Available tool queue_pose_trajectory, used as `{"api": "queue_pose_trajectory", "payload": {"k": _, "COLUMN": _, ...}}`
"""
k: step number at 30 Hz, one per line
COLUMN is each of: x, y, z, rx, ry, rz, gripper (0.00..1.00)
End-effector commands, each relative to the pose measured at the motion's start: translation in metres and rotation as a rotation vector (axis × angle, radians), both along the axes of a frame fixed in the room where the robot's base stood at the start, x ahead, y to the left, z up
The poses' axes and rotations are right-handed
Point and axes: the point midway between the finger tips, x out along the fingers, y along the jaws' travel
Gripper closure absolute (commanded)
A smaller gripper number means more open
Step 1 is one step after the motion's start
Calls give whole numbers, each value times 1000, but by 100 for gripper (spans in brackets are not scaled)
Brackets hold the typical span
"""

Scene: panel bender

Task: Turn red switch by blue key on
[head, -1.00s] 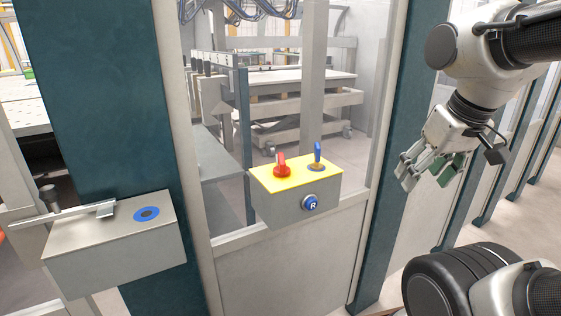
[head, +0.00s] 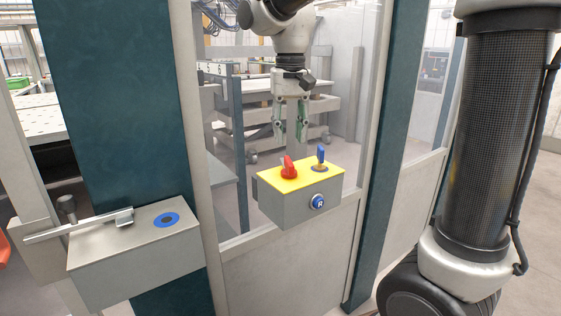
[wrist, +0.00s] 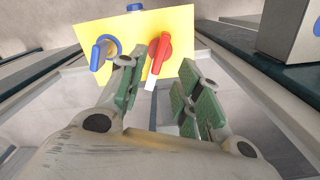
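The red switch (head: 288,167) stands on the yellow top (head: 304,176) of a grey control box, to the left of the blue key (head: 321,154). In the wrist view the red switch (wrist: 161,55) has a white end pointing toward my gripper, and the blue key (wrist: 102,51) is to its left. My gripper (head: 289,138) points down above the box, with its fingers apart and nothing between them. In the wrist view the green-padded fingertips (wrist: 158,84) lie either side of the switch's near end. They appear apart from the switch.
A blue button marked R (head: 318,202) is on the box front. A second grey box (head: 130,250) with a blue ring and a metal latch is at left. The box is on a glazed panel between dark teal posts (head: 385,170).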

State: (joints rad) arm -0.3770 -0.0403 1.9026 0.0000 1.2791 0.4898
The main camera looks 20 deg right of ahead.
Motion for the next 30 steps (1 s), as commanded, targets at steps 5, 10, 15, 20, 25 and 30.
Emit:
{"api": "queue_pose_trajectory", "payload": {"k": 5, "x": -1, "y": 0, "z": -26, "rx": -2, "ry": 4, "rz": -1, "gripper": 66}}
{"api": "queue_pose_trajectory", "payload": {"k": 10, "x": -1, "y": 0, "z": -54, "rx": -2, "ry": 4, "rz": 0, "gripper": 66}}
{"api": "queue_pose_trajectory", "payload": {"k": 15, "x": 0, "y": 0, "z": -71, "rx": -1, "ry": 1, "rz": 0, "gripper": 66}}
{"api": "queue_pose_trajectory", "payload": {"k": 20, "x": 0, "y": 0, "z": -75, "rx": 0, "ry": 1, "rz": 0, "gripper": 66}}
{"api": "queue_pose_trajectory", "payload": {"k": 25, "x": 0, "y": 0, "z": -75, "rx": 0, "ry": 0, "rz": 0, "gripper": 70}}
{"api": "queue_pose_trajectory", "payload": {"k": 30, "x": 0, "y": 0, "z": -74, "rx": 0, "ry": 0, "rz": 0, "gripper": 100}}
